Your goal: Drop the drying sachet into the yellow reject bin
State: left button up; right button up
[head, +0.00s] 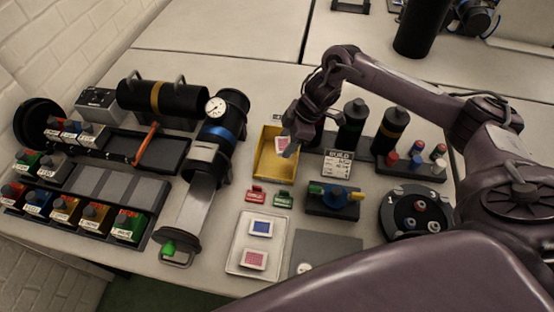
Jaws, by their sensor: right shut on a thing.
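My right gripper (289,147) is shut on a small white sachet with a pink-red patch (281,143). It holds the sachet over the yellow reject bin (266,172). The sachet appears within the bin's outline, and I cannot tell its exact height above the floor of the bin. The gripper hides part of the sachet and the bin's right side. My left gripper is not in view.
A pale tray (243,248) in front of the bin holds a blue-faced card (260,228) and a pink-faced card (254,260). Red and green clips (257,193) lie between. Black cylinders (352,122) stand right, with a label card (337,163) below.

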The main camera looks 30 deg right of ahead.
jog(key=o, duration=1)
jog(key=shift+o, duration=0.2)
jog(key=b+v, duration=0.1)
jog(key=v, duration=0.6)
jog(key=shift+d+r, duration=0.2)
jog(key=shift+r, duration=0.15)
jog(key=shift+s, duration=0.1)
